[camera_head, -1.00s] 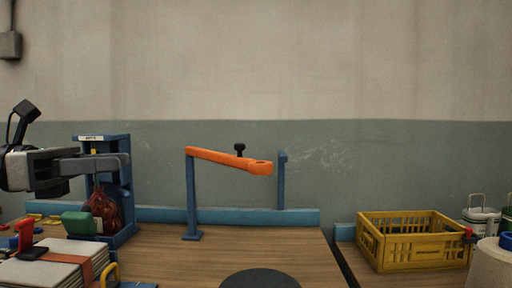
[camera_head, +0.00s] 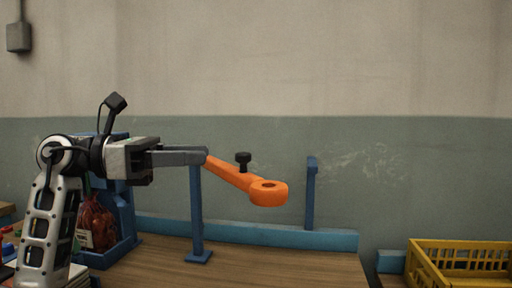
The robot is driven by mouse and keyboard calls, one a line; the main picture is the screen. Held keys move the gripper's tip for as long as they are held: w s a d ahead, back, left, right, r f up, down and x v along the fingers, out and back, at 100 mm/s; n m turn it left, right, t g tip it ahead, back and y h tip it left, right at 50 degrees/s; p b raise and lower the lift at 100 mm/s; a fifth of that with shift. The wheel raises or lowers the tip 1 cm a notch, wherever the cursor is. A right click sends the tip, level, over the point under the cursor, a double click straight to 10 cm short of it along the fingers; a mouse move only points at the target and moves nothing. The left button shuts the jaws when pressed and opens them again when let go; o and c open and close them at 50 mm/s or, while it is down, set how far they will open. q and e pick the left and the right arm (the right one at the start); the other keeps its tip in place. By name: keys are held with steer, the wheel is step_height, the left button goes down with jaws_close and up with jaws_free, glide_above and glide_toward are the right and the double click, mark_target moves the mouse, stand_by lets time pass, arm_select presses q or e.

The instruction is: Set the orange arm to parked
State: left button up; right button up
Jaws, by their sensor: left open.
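The orange arm (camera_head: 240,181) extends from the top of a blue post (camera_head: 196,215) toward the right and toward me, ending in a ring. A black knob (camera_head: 243,160) stands up at its middle. A second blue post (camera_head: 311,195) stands to the right, apart from the arm's ring end. My left gripper (camera_head: 206,156) points right, its fingertips at the arm's post end in the picture. It is open; I cannot tell whether it touches the arm. The arm's pivot end is partly hidden behind the fingers. My right gripper is out of view.
A blue rack (camera_head: 122,215) with a reddish netted sack (camera_head: 97,225) stands left, partly behind my left arm. A blue rail (camera_head: 270,234) runs along the table's back edge. A yellow crate (camera_head: 462,248) is at the right. The wooden table (camera_head: 250,268) is clear in front.

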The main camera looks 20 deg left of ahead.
arm_select(q)
steer(key=p+x, duration=0.1)
steer(key=x, duration=0.9)
steer(key=shift+w+p, duration=0.2)
steer(key=shift+p, duration=0.1)
steer(key=shift+d, duration=0.1)
jaws_close()
